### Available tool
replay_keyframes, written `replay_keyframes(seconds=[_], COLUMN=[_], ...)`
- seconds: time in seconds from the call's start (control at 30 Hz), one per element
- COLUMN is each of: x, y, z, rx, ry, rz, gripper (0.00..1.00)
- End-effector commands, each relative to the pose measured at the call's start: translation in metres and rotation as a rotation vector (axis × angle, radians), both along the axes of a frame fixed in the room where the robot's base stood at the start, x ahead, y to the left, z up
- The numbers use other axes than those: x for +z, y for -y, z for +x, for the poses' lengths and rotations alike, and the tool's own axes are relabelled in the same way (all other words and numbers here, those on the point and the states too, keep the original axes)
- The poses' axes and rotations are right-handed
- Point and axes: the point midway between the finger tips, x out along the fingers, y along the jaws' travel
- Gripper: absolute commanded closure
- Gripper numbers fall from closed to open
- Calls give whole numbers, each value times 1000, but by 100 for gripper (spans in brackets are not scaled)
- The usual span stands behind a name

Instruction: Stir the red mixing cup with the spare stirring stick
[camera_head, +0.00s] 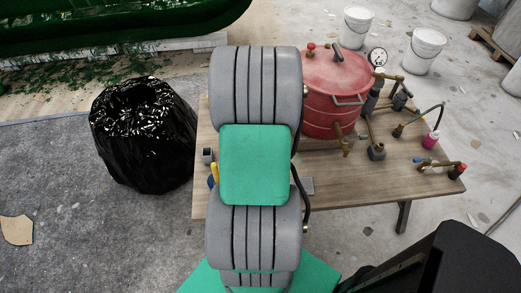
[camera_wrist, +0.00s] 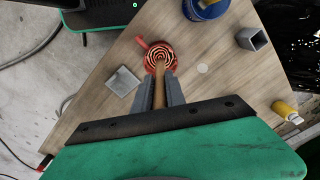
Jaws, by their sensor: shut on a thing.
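The red mixing cup (camera_wrist: 168,46) stands on the wooden table in the wrist view, with red and pale swirled rings inside it. A red piece (camera_wrist: 142,42) sticks out at its left rim; I cannot tell what it is. My gripper (camera_wrist: 161,84) is shut on the brown wooden stirring stick (camera_wrist: 159,92). The stick runs forward from between the fingers, and its far end overlaps the cup's opening. I cannot tell how deep the tip is. In the head view my arm hides the gripper, stick and cup.
Around the cup on the table (camera_wrist: 100,112) are a grey plate (camera_wrist: 122,80), a pale disc (camera_wrist: 202,69), a blue can (camera_wrist: 205,8), a grey square tube (camera_wrist: 253,39) and a yellow bottle (camera_wrist: 285,108). A large red pot (camera_head: 335,95) and a black bag (camera_head: 143,135) flank my arm.

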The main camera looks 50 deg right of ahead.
Motion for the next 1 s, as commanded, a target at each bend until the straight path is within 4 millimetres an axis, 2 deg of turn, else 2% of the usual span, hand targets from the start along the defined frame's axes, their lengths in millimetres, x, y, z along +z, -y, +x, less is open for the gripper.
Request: replay_keyframes(seconds=[0.03, 0.1, 0.5, 1.0], x=[-10, -18, -59, -62], y=[0, 0, 0, 1], z=[0, 0, 0, 0], rx=[0, 0, 0, 0], ry=[0, 0, 0, 0], rz=[0, -1, -1, -1], gripper=[100, 100, 100, 100])
